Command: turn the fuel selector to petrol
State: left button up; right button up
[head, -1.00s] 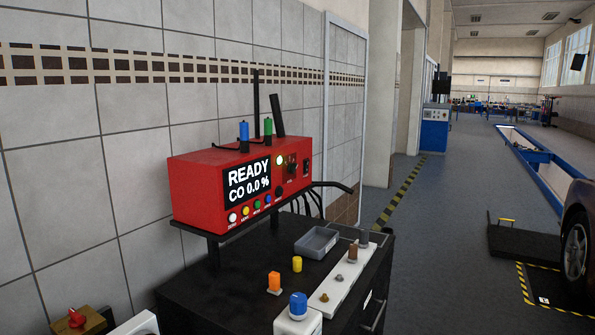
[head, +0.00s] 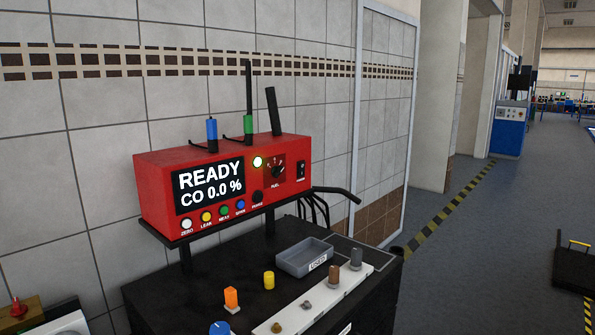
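The red gas analyser (head: 222,185) stands on a raised shelf over a black cabinet. Its screen (head: 210,186) reads READY and CO 0.0 %. The fuel selector (head: 277,170) is a small dark round knob marked FUEL, on the right part of the front face. Its position labels are too small to read, so I cannot tell which fuel it points to. A lit lamp (head: 258,162) is just left of it. Neither of my grippers is in view.
On the black cabinet top (head: 205,291) are a grey USED tray (head: 305,258), an orange part (head: 231,299), a yellow part (head: 269,281) and a white strip (head: 313,302) holding several small parts. Black hoses (head: 320,205) leave the analyser's right side.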

aim_at(276, 170)
jog(key=i+l+u, duration=0.1)
jog(key=i+l, duration=0.3)
jog(key=l, duration=0.25)
jog(key=i+l+u, duration=0.15)
jog(key=l, duration=0.2)
jog(key=i+l+u, duration=0.1)
jog(key=l, duration=0.25)
jog(key=i+l+u, duration=0.1)
jog(key=i+l, duration=0.35)
jog(key=l, duration=0.15)
jog(key=i+l+u, duration=0.1)
jog(key=i+l, duration=0.15)
jog(key=l, duration=0.15)
jog(key=i+l+u, duration=0.1)
jog(key=l, duration=0.25)
jog(key=i+l, duration=0.3)
jog(key=l+u, duration=0.05)
jog(key=l, duration=0.05)
